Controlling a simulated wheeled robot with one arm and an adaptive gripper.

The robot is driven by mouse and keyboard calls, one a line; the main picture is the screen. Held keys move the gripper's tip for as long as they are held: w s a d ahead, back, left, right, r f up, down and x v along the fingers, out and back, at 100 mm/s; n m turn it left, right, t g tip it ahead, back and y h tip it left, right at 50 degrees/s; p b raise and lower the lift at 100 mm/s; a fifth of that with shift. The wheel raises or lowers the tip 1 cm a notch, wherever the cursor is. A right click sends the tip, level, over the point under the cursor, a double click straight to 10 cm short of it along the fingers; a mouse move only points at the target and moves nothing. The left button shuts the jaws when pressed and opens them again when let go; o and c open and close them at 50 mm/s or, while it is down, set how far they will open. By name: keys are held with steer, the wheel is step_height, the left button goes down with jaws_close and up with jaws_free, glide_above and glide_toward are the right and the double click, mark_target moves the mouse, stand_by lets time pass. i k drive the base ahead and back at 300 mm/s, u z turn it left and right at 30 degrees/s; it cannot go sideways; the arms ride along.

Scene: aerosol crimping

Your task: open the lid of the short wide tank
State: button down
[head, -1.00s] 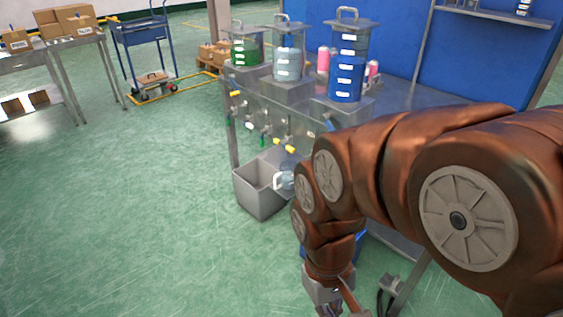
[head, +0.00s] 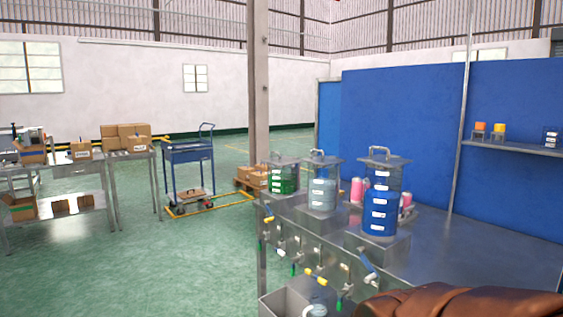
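Three clear tanks with flat grey lids stand on metal blocks on the steel bench, in the head view. The left tank (head: 283,182), with green liquid, looks the shortest and wide for its height. Its lid (head: 284,161) lies on top, shut, with a handle above. The middle tank (head: 322,192) holds pale blue liquid and the right tank (head: 380,212) deep blue liquid. Both are also covered by lids with loop handles. My gripper is out of the picture; only a brown part of my arm shows at the bottom right.
Taps with coloured handles (head: 316,277) stick out from the front of the steel bench (head: 470,245). A grey bin (head: 284,304) is below them. Pink containers (head: 356,190) stand behind the tanks. A blue trolley (head: 188,153) is farther left.

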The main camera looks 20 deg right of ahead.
mark_target(280, 161)
steer(key=u, duration=0.5)
steer(key=i, duration=1.1)
steer(key=z, duration=0.2)
